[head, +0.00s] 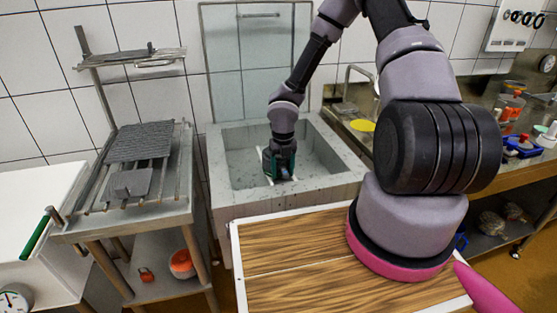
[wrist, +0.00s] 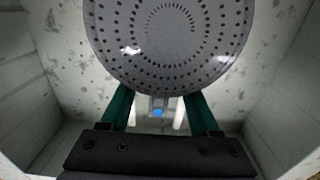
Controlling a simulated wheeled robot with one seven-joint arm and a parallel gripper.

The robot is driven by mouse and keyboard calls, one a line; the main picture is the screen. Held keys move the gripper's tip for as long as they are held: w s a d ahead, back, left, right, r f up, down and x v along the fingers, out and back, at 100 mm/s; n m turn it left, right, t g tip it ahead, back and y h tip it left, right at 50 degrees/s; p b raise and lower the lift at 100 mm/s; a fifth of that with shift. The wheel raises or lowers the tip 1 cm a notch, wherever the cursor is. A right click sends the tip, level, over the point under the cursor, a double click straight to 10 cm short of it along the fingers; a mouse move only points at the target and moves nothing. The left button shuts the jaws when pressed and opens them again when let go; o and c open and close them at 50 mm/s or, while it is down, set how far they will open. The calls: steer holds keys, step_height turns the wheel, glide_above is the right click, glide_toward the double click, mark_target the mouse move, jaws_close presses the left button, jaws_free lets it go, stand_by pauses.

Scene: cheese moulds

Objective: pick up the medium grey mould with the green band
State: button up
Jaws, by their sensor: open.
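In the wrist view a round grey perforated piece (wrist: 170,35), which looks like a mould, fills the top of the picture just beyond my fingers. No green band shows on it, so I cannot tell whether it is the medium mould. My gripper (wrist: 159,98) is open, with its two teal fingers apart on either side below the disc's lower edge. Whether they touch it is unclear. In the head view my gripper (head: 279,176) reaches down into the stone sink, and no mould can be made out clearly there.
The sink (head: 338,185) has thick walls around my gripper. A wooden-topped table (head: 290,275) stands in front of it. A rack (head: 125,205) with grey slabs is at the left. A cluttered counter (head: 395,130) runs along the right. A small blue spot (wrist: 157,113) shows between my fingers.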

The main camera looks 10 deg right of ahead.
jaws_close()
stand_by(1.4)
